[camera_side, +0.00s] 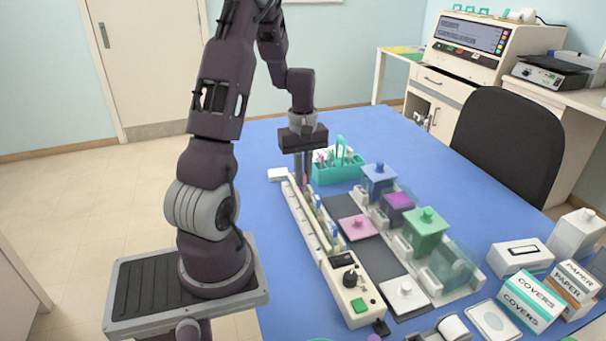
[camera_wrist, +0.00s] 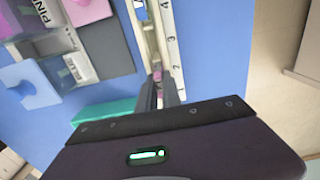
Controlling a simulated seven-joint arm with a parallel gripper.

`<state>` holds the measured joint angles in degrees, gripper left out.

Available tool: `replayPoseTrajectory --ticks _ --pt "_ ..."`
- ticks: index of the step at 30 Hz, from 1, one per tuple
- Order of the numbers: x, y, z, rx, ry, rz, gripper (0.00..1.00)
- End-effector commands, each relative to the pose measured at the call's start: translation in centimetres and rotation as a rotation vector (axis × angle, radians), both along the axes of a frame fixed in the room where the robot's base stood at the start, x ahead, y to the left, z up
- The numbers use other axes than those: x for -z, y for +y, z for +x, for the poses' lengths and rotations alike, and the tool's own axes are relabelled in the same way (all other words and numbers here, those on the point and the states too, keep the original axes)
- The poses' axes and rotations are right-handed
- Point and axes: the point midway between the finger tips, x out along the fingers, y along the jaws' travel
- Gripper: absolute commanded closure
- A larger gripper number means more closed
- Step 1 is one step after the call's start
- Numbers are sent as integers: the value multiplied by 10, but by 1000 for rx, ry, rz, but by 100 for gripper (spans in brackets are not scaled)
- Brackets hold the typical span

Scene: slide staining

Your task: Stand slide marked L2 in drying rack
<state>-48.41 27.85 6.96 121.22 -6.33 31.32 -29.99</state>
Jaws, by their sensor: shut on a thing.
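My gripper (camera_side: 304,181) points straight down over the far end of a long cream numbered rail (camera_side: 313,236). It is shut on a slide, of which only a thin pinkish part (camera_wrist: 158,93) shows between the fingers in the wrist view; the L2 mark cannot be read. The fingers hide most of it, and I cannot tell whether its lower edge touches the rail. Several other slides stand along the rail nearer the camera. A teal rack (camera_side: 325,177) with a tall handle and several upright pieces stands just right of my gripper. I cannot tell which holder is the drying rack.
Staining jars with blue (camera_side: 379,175), purple (camera_side: 398,201) and green (camera_side: 426,224) lids stand right of the rail. A pink lid (camera_side: 358,227) and a white lid (camera_side: 404,290) lie on a dark mat. Boxes (camera_side: 531,301) fill the right front. The blue table is clear behind.

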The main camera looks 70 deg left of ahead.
Motion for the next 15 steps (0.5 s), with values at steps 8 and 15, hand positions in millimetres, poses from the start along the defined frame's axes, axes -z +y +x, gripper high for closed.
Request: replayPoseTrajectory --ticks 8,15 --pt "4 0 0 0 0 0 100" --pt "5 0 0 0 0 0 66"
